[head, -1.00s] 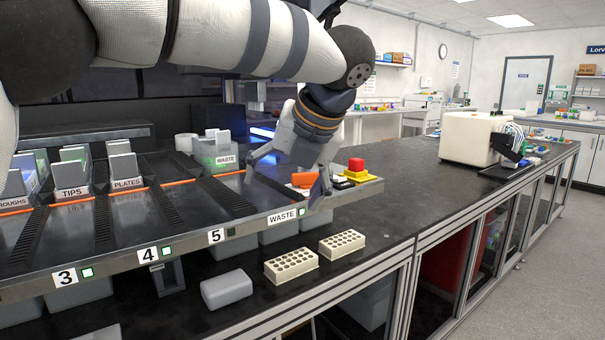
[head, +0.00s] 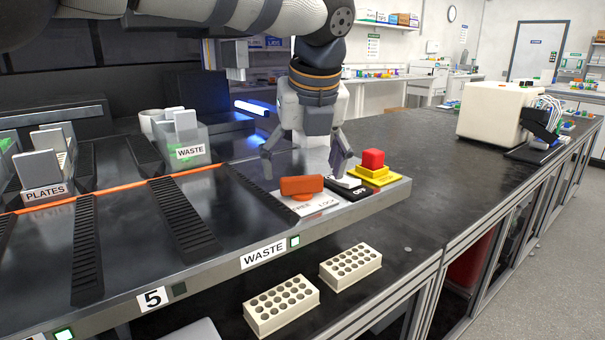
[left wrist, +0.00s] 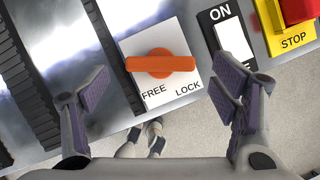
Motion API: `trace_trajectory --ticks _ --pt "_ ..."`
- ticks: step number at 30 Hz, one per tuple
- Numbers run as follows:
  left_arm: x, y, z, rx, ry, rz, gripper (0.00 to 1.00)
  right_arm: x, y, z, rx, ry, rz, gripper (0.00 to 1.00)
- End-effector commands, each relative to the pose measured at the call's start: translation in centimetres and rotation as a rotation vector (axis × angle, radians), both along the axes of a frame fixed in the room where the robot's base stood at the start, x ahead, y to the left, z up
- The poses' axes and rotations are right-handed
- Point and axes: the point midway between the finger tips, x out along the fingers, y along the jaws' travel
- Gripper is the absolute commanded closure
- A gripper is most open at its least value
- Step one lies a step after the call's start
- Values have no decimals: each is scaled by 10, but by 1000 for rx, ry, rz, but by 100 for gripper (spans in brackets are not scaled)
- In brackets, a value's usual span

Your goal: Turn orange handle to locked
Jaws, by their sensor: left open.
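The orange handle (head: 302,186) sits on a white plate (head: 312,205) at the right end of the deck. In the left wrist view the orange handle (left wrist: 160,63) lies crosswise on its white plate (left wrist: 176,37), which is marked FREE at lower left and LOCK at lower right. My left gripper (head: 305,165) is open and empty, close behind and above the handle in the head view. In the left wrist view its fingers (left wrist: 168,92) stand wide apart on either side of the handle, not touching it. My right gripper is not in view.
A black and white ON/OFF rocker switch (head: 347,184) and a red stop button on a yellow base (head: 373,163) are right beside the plate. A waste bin (head: 187,140) stands left. Two cream tube racks (head: 281,305) sit on the bench below the deck.

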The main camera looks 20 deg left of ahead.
Motion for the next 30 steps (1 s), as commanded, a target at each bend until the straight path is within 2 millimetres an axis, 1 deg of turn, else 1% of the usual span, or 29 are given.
trace_trajectory --ticks 1,3,6,13,14,15,20,30 --pt "2 1 -7 1 2 -1 20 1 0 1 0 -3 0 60" --pt "5 3 -15 1 0 0 20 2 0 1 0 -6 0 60" --pt "8 4 -21 -1 -3 0 20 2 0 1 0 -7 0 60" --pt "8 5 -23 0 -1 0 20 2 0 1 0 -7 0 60" --pt "8 4 -23 0 -1 0 22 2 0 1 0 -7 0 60" --pt "8 5 -23 0 -1 0 31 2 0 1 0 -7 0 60" --pt "8 4 -23 0 -1 0 68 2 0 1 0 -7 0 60" --pt "8 5 -23 0 0 -32 68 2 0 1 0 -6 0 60"
